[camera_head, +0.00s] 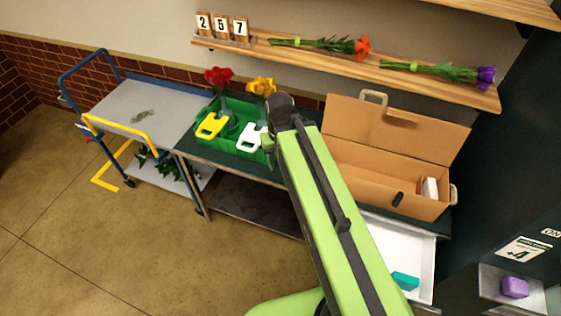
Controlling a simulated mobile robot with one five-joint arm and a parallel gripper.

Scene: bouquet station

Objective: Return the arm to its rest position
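My green and black arm reaches up from the bottom of the camera_head view to a dark rounded joint near the green crate (204,142). My gripper cannot be made out; its fingers are hidden or out of view, so I cannot tell whether it holds anything. The crate stands on a dark-topped table, just left of the arm's far end. In it are a yellow tag (211,125), a white tag (251,138), a red flower (218,76) and a yellow flower (262,86). The arm hides part of the table.
An open cardboard box (383,183) stands right of my arm. Below it, a white drawer (378,238) holds a teal block (405,281). A cart (150,112) stands left. A wooden shelf (300,56) carries two bouquets. A purple block (514,287) is lower right. The left floor is mostly clear.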

